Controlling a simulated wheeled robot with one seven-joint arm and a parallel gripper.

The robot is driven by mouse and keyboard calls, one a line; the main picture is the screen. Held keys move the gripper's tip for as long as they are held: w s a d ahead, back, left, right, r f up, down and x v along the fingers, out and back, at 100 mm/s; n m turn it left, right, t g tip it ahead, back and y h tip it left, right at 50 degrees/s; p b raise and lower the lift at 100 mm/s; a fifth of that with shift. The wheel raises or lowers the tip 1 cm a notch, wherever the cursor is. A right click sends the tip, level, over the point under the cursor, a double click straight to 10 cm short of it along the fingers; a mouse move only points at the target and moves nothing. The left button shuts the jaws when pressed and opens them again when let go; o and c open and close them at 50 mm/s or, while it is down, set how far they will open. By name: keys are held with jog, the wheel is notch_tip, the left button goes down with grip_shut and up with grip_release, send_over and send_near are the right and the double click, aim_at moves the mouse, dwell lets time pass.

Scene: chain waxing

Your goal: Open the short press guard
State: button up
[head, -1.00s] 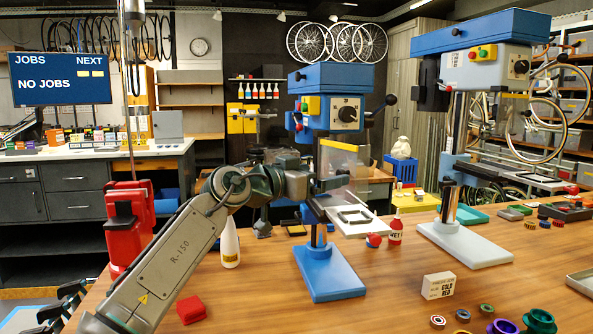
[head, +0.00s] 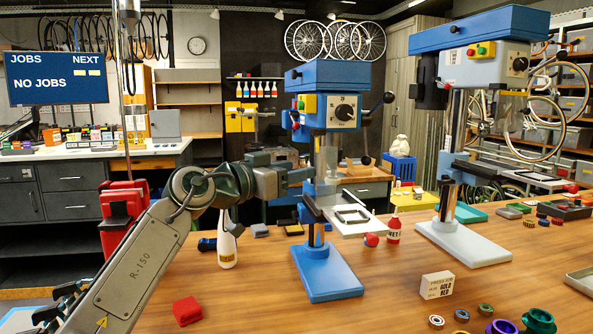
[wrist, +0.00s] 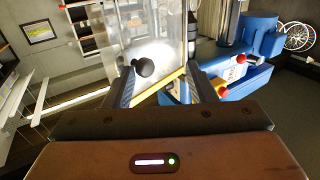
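The short press (head: 324,75) is the blue machine in the middle of the head view. Its guard (wrist: 158,30) is a clear panel with a yellow lower edge and a black round knob (wrist: 143,67), seen close up in the wrist view. In the head view the panel no longer faces me across the front of the press, and I cannot make it out clearly there. My gripper (head: 308,178) is at the left side of the press, beside its column. In the wrist view its two fingers are apart, with the knob between them, nearer the left finger; contact cannot be told.
The press table (head: 350,216) juts out to the right of my gripper. A taller press (head: 470,70) stands at the right. A white bottle (head: 228,248), a red block (head: 187,310) and a small white box (head: 437,285) stand on the wooden bench.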

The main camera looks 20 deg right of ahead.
jog(key=b+v, duration=0.1)
jog(key=v, duration=1.3)
